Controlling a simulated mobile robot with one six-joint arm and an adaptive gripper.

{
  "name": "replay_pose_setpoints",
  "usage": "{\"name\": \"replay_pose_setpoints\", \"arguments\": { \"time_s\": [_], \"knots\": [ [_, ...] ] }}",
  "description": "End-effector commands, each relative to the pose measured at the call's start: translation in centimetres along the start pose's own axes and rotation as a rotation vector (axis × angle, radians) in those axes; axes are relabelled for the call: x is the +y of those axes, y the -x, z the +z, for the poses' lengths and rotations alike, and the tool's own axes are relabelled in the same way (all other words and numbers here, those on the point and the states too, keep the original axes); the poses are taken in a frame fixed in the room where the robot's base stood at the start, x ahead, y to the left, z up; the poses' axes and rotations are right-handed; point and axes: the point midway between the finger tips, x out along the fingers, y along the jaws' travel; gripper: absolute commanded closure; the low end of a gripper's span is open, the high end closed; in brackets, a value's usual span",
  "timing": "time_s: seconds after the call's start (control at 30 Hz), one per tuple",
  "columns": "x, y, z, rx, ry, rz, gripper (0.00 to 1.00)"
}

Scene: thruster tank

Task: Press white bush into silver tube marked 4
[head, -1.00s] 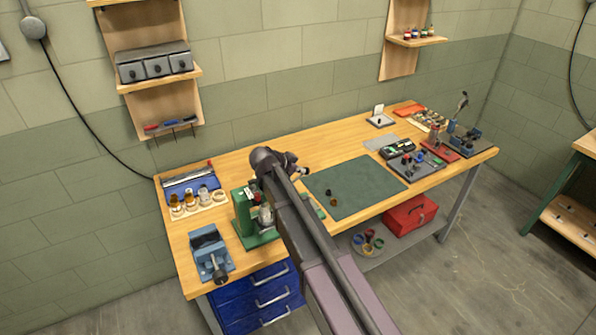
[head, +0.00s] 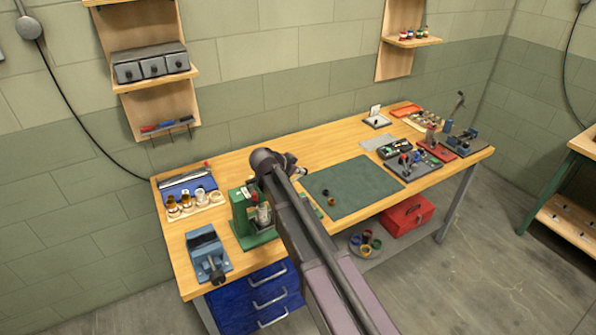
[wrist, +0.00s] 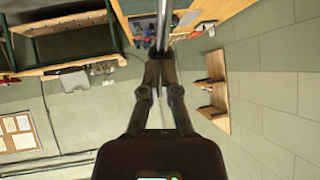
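My gripper (wrist: 162,60) is at the end of my outstretched arm, above the bench beside the green press. It also shows in the head view (head: 300,170). In the wrist view its fingers are close together around a long silver piece, which looks like a silver tube (wrist: 165,22); no mark 4 is readable. The green press (head: 246,216) stands left of my arm, with a grey cylindrical part in it, partly covered by the arm. Small pale and amber round parts (head: 187,202) sit on a tray at the left. I cannot tell which is the white bush.
A blue vise (head: 207,252) is at the bench's front left corner. A dark green mat (head: 355,186) bears two small rings. Several tools and trays fill the right end. A red toolbox (head: 408,214) is on the shelf below. Bare wood lies behind the mat.

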Motion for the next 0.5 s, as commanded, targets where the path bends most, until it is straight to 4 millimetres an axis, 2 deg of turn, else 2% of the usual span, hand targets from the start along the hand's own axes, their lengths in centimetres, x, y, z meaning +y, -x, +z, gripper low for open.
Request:
{"name": "replay_pose_setpoints", "arguments": {
  "time_s": [0.17, 0.5],
  "knots": [
    [0.1, 0.5, -0.4, 0.001, -0.003, 0.007, 1.00],
    [-0.3, 4.0, -1.0, 0.004, -0.004, 0.000, 1.00]
  ]
}}
